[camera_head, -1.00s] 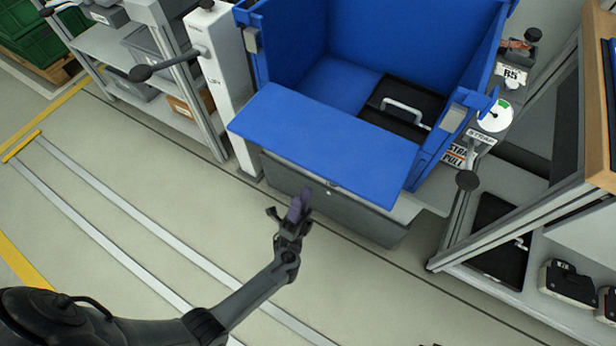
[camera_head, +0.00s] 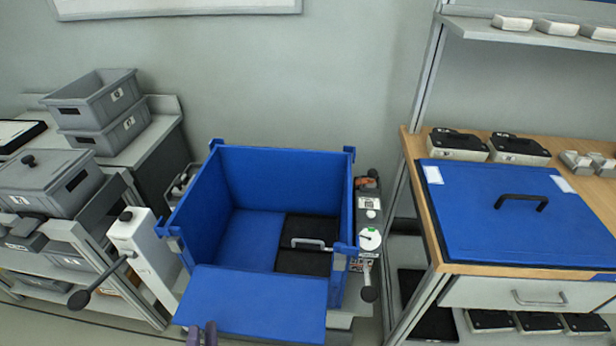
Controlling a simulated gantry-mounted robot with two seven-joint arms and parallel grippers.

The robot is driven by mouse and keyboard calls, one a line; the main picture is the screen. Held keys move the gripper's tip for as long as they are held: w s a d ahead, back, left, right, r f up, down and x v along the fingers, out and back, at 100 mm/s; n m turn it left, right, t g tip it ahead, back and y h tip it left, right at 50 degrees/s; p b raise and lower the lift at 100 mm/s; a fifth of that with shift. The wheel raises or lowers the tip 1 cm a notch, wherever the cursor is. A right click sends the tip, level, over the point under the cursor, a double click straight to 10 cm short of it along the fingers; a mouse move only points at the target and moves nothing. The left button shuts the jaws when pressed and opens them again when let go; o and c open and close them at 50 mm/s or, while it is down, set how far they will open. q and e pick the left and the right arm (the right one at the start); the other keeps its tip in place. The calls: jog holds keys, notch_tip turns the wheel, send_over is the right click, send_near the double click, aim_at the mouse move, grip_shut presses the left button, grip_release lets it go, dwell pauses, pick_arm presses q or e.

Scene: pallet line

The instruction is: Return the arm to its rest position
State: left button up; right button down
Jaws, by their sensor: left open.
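My left gripper (camera_head: 202,335) shows only as two purple-grey fingertips at the bottom edge of the head view. The fingertips are apart with nothing seen between them, so it is open. They overlap the near edge of the blue bin's lowered front flap (camera_head: 255,305) in the picture; whether they touch it I cannot tell. The rest of the left arm is below the frame. My right arm is out of view.
A blue bin (camera_head: 285,170) holds a black panel with a grey handle (camera_head: 308,243). A lever post (camera_head: 143,250) stands at its left, a gauge (camera_head: 370,239) at its right. Grey totes (camera_head: 95,98) are at left. A workbench with a blue lid (camera_head: 520,225) is at right.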

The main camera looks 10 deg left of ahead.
pick_arm(q)
jog(key=d+r+n+g+h+p, duration=0.4)
jog(key=r+g+p, duration=0.25)
jog(key=g, duration=0.35)
jog(key=s+d+f+n+g, duration=0.15)
jog(key=s+n+g, duration=0.25)
jog(key=s+g, duration=0.75)
notch_tip(320, 180, up, 37)
jog(key=s+t+p, duration=0.1)
jog(key=p, duration=3.6)
jog(key=shift+s+p, duration=0.3)
jog(key=shift+s, duration=0.05)
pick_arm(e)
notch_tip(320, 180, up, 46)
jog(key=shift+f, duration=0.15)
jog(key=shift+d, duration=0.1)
pick_arm(q)
notch_tip(320, 180, down, 75)
jog(key=b, duration=7.5)
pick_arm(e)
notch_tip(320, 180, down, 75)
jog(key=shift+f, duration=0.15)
